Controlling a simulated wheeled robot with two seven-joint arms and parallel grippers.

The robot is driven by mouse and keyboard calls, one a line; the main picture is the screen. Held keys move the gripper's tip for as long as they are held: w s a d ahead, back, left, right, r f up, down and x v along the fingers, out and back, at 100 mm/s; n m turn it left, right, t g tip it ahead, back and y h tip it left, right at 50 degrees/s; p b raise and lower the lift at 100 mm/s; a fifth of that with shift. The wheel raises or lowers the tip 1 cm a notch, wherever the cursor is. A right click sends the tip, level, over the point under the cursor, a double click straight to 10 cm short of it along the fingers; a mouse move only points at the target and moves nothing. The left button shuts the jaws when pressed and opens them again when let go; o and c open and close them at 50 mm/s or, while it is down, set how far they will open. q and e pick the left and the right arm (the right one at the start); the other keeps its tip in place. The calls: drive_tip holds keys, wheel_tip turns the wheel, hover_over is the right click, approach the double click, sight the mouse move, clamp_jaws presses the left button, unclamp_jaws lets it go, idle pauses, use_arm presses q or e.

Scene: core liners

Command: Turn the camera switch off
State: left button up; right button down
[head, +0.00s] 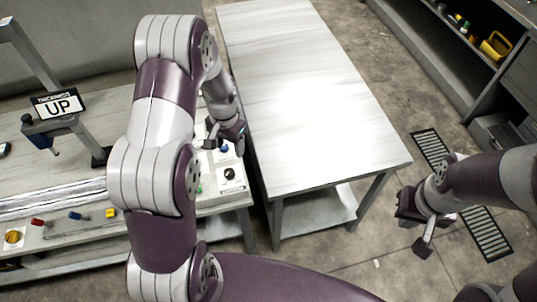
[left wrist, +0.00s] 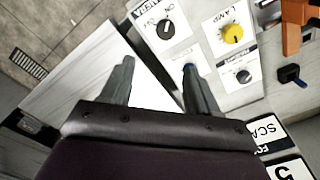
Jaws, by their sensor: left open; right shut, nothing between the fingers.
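The camera switch (left wrist: 165,27) is a black rotary knob on a white plate with ON/OFF lettering, in the upper middle of the left wrist view. A black knob on a white plate (head: 229,174) at the bench's right end in the head view looks like the same switch. Its exact setting is hard to read. My left gripper (left wrist: 156,72) is open and empty, with its fingertips short of the switch and apart from it. In the head view the left gripper (head: 226,134) hangs over the panel. My right gripper (head: 424,228) is shut and empty, over the floor.
A yellow lamp knob (left wrist: 232,34), another black knob (left wrist: 242,76) and a blue button (left wrist: 190,67) partly behind a finger are close by. An orange part (left wrist: 293,25) stands at the right. A bare table (head: 310,90) adjoins the bench. An UP sign (head: 60,104) stands left.

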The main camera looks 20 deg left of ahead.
use_arm(q)
drive_tip(key=p, duration=0.2)
hover_over(229, 171)
drive_tip(key=f, duration=0.4)
drive_tip(key=s+f, duration=0.1)
drive_tip(key=f, duration=0.1)
drive_tip(key=shift+a, duration=0.2)
drive_tip(key=f, duration=0.3)
drive_tip(key=w+d+f+p, duration=0.1)
drive_tip(key=f, duration=0.1)
drive_tip(key=shift+w+f, duration=0.1)
drive_tip(key=shift+a+f, duration=0.1)
drive_tip(key=shift+f, duration=0.25)
drive_tip(key=shift+s+a+f, duration=0.25)
drive_tip(key=shift+s+f, duration=0.05)
use_arm(e)
drive_tip(key=r, duration=0.1)
drive_tip(key=a+r, duration=0.1)
drive_tip(key=s+r, duration=0.1)
drive_tip(key=shift+s+a+r, duration=0.1)
drive_tip(key=shift+a+r, duration=0.1)
drive_tip(key=shift+r, duration=0.15)
use_arm(q)
drive_tip(key=shift+w+d, duration=0.15)
drive_tip(key=c, duration=1)
